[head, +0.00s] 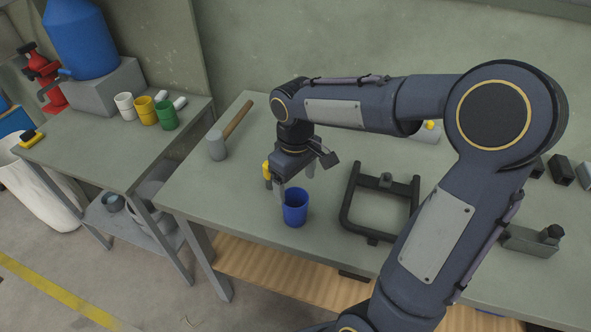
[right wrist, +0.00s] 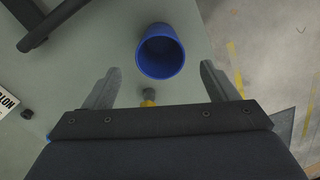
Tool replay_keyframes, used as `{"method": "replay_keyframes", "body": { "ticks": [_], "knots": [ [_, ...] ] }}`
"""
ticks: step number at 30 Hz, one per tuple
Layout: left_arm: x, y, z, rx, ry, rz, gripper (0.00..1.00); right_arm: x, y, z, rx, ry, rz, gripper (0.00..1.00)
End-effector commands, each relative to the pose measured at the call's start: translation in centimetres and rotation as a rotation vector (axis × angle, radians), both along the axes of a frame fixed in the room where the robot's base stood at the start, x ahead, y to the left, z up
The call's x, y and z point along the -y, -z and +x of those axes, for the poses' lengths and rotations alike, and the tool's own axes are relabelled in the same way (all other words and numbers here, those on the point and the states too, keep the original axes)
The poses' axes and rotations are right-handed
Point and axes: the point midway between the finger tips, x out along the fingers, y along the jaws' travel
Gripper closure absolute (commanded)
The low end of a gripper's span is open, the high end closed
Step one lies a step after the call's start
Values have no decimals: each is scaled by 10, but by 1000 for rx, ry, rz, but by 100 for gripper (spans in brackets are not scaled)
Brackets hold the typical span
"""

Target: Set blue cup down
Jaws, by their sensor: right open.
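The blue cup (head: 295,208) stands upright on the green-grey workbench (head: 240,185), close to its front edge. My right gripper (head: 297,180) is open just above and behind the cup. In the right wrist view the cup (right wrist: 161,52) lies ahead of the two spread fingertips (right wrist: 160,72), roughly centred between them, with its open mouth showing and nothing held. My left gripper is not in view.
A hammer (head: 217,145) lies to the left and a dark frame (head: 347,205) to the right of the cup. A yellow item (head: 267,169) is partly behind my gripper. White, yellow (head: 147,110) and green cups stand on the left side table.

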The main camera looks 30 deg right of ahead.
Motion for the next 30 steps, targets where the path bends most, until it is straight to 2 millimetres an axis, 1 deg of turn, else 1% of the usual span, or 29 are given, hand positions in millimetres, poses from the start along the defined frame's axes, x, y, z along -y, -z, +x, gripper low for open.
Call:
{"method": "replay_keyframes", "body": {
  "ticks": [1,3,8,10,11,13,14,15,18,21,25,27,30],
  "knots": [
    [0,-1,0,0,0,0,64,0,-10,0,4,0,0,20],
    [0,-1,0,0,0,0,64,0,-20,1,3,0,1,20],
    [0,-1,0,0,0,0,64,0,-33,-2,6,5,4,20],
    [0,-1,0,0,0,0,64,0,-38,-11,24,22,18,20],
    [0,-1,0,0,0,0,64,0,-41,-18,36,35,29,20],
    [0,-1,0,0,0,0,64,-1,-47,-38,80,78,65,20],
    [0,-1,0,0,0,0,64,-3,-49,-49,102,101,86,20],
    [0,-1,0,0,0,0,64,-5,-51,-64,135,136,118,20],
    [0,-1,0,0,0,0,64,-14,-51,-101,220,227,206,20],
    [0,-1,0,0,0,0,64,-25,-47,-130,298,314,294,20],
    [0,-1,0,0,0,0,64,-38,-38,-154,371,397,385,20],
    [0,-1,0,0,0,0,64,-42,-34,-161,395,424,415,20],
    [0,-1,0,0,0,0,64,-46,-32,-165,413,443,438,20]
  ]
}}
